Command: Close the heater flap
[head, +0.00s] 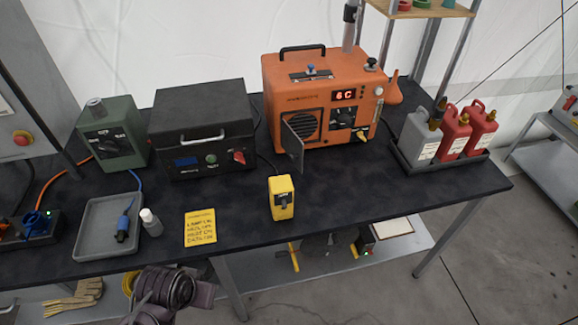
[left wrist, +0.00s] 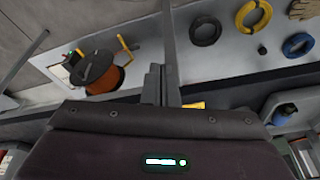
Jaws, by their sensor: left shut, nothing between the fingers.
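The orange heater (head: 318,98) stands at the back of the dark table in the head view, its display reading "6 C". Its grey flap (head: 293,147) is open, swung out from the front beside the round grille (head: 302,124). In the head view, part of my left arm shows at the bottom, in front of the table edge; its fingertips cannot be made out there. In the left wrist view my left gripper (left wrist: 163,80) is shut and empty, far from the heater. The heater and flap are not in the wrist view. My right gripper is not in view.
A yellow box (head: 281,197) stands in front of the heater, and a yellow card (head: 200,227) lies to its left. A black case (head: 203,130) stands left of the heater. A tray of bottles (head: 440,165) stands right. A cable reel (left wrist: 108,75) sits on the lower shelf.

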